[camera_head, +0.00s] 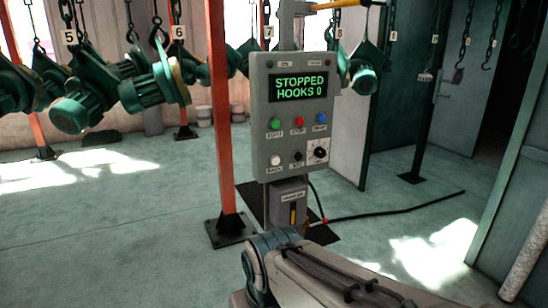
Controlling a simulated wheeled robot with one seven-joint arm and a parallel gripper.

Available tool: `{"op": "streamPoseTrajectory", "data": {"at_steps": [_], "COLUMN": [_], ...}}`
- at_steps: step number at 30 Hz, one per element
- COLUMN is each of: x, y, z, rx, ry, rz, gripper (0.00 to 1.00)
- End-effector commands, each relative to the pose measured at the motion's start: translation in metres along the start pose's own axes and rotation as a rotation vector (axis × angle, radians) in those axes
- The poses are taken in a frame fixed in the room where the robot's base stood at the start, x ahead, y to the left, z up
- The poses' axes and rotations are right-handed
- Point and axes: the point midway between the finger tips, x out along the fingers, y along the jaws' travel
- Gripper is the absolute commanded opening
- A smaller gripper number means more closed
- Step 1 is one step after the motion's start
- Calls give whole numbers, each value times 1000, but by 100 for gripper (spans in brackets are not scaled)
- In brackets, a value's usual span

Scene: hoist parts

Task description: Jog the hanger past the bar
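A grey control panel (294,115) stands upright in the middle. Its display (297,87) reads "STOPPED HOOKS 0" in green. It has a green button (275,124), a red button (298,122), a blue button (321,118), a white button (275,160), a small black control (298,157) and a round dial (319,151); their small labels are hard to read. Hangers with green motor parts (153,88) hang on chains, tagged 5, 6, 7 and 8. A yellow bar (337,5) juts right above the panel, near hanger 8 (361,70). My gripper is out of view.
An orange post (221,120) stands just left of the panel. A grey box (288,203) sits below the panel, and a black cable (400,209) runs right across the floor. Empty hooks hang at the upper right. My arm crosses the bottom edge. Left floor is clear.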

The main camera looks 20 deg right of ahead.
Motion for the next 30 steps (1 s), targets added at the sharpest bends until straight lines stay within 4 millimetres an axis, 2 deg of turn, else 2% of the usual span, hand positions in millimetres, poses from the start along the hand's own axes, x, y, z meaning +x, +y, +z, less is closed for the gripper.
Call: {"op": "streamPoseTrajectory", "data": {"at_steps": [5,6,9,10,30], "x": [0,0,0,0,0], "y": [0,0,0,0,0], "z": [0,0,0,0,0], "rx": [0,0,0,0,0], "ry": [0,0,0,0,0], "rz": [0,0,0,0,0], "gripper": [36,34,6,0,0]}}
